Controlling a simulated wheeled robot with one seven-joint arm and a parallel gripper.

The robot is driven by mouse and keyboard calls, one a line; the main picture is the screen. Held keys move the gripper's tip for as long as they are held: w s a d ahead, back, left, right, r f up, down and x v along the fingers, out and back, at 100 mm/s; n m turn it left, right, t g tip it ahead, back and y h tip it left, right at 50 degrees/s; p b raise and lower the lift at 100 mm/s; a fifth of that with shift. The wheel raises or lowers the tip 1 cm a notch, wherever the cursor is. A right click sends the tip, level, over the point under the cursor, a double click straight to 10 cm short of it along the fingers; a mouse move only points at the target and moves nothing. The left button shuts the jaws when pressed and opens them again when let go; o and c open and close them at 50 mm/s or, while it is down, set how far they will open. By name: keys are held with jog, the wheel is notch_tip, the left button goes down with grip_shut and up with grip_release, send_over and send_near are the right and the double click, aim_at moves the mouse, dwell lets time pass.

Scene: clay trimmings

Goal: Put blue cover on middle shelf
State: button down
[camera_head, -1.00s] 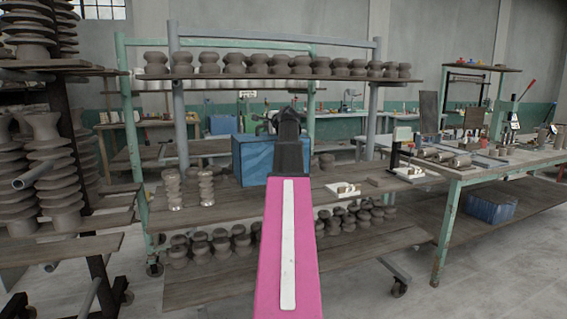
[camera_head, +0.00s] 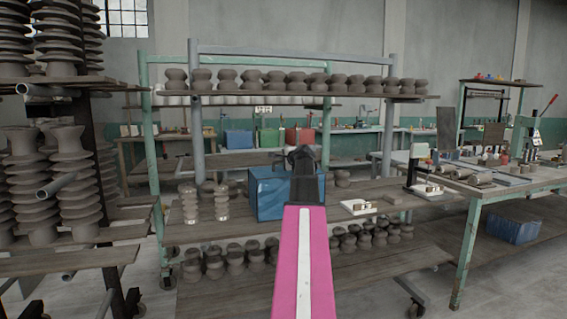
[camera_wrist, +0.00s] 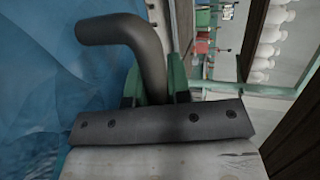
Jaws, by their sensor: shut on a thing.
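The blue cover (camera_head: 268,194) looks like a box-shaped blue piece, at the level of the middle shelf (camera_head: 345,191) in the head view. I cannot tell whether it rests on the boards or hangs just above or in front of them. My gripper (camera_head: 303,160) is at its upper right side, with the fingertips unclear there. In the wrist view, my gripper (camera_wrist: 157,88) is shut on a dark bent handle (camera_wrist: 150,45) beside the cover's blue, crumpled-looking surface (camera_wrist: 50,70). My arm hides part of the cover's right side.
Two stacks of pale insulators (camera_head: 205,203) stand left of the cover. A white block with small parts (camera_head: 358,206) lies to its right. Clay pieces line the top shelf (camera_head: 300,92) and bottom shelf (camera_head: 205,291). A workbench (camera_head: 480,188) stands at right, a loaded rack (camera_head: 60,242) at left.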

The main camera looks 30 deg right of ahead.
jog(key=c, duration=1.1)
grip_release()
jog(key=shift+o, duration=0.2)
jog(key=v, duration=1.2)
jog(key=shift+r, duration=0.1)
